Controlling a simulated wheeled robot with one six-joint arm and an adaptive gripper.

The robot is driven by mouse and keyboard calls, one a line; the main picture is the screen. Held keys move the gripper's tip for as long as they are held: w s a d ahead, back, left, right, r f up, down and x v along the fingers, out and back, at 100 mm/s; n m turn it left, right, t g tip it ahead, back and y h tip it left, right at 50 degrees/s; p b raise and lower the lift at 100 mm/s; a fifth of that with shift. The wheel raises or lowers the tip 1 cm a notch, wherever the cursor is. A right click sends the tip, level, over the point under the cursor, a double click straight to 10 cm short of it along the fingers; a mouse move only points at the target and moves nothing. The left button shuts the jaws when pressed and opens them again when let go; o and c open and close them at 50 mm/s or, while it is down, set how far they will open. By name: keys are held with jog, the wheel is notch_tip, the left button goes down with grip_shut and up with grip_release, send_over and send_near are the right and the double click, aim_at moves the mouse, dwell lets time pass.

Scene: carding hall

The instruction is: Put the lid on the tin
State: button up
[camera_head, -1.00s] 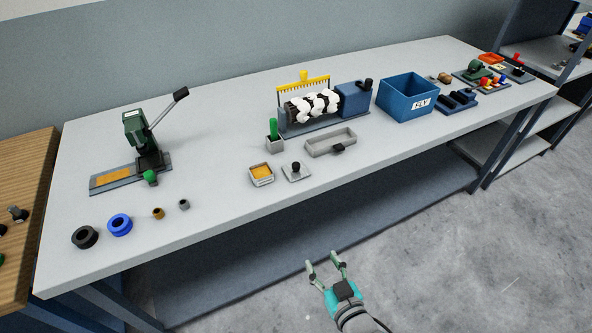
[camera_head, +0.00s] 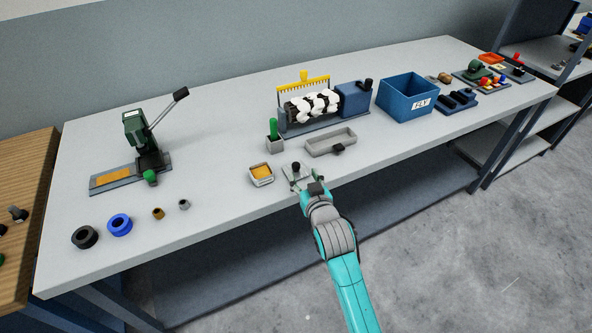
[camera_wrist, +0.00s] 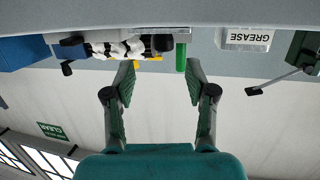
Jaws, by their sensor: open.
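The tin (camera_head: 261,180) is a small square grey container with yellow-orange contents, open at the top, near the front of the bench. In the wrist view, which is upside down, a grey box marked GREASE (camera_wrist: 245,38) appears to be this tin. The lid (camera_head: 289,178) is a flat grey plate with a black knob, lying on the bench just right of the tin. My gripper (camera_head: 304,184) is open at the lid's near side, its fingers partly covering the plate. In the wrist view my gripper (camera_wrist: 160,72) is empty, and I cannot make out the lid.
A grey tray (camera_head: 331,146) lies behind and right of the lid. A green-handled tool in a small holder (camera_head: 275,146) stands behind the tin. A carding drum (camera_head: 314,106) and blue FLY bin (camera_head: 408,98) stand farther back.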

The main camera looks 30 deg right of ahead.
aim_at(297, 168)
jog(key=shift+a+x, duration=0.15)
jog(key=shift+x, duration=1.65)
jog(key=shift+a+x, duration=0.15)
jog(key=shift+x, duration=1.65)
jog(key=shift+f, duration=0.15)
grip_shut()
